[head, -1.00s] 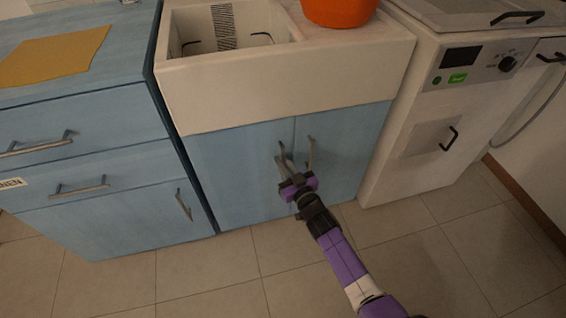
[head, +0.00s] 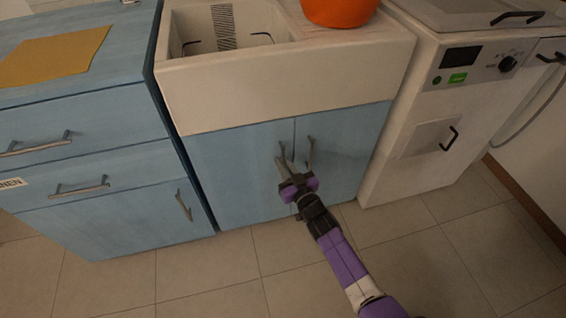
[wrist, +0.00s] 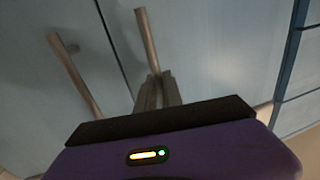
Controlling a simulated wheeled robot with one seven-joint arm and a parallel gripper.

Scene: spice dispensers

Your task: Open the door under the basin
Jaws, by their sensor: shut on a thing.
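The cupboard under the white basin (head: 280,92) has a left door (head: 235,175) and a right door (head: 350,150), both blue; they look closed, with a thin seam between them. Each has a vertical bar handle near the seam. The left door's handle (head: 281,149) is partly covered by my gripper (head: 287,165), which is shut on its lower part. In the wrist view my gripper (wrist: 157,92) meets the end of this handle (wrist: 148,40). The right door's handle (head: 310,152) stands free just beside my gripper and also shows in the wrist view (wrist: 75,75).
A blue drawer cabinet (head: 90,160) stands to the left, with bar handles sticking out. A white washing machine (head: 440,110) stands to the right. An orange pot (head: 340,10) is on the basin's top. Tiled floor (head: 215,275) in front is clear.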

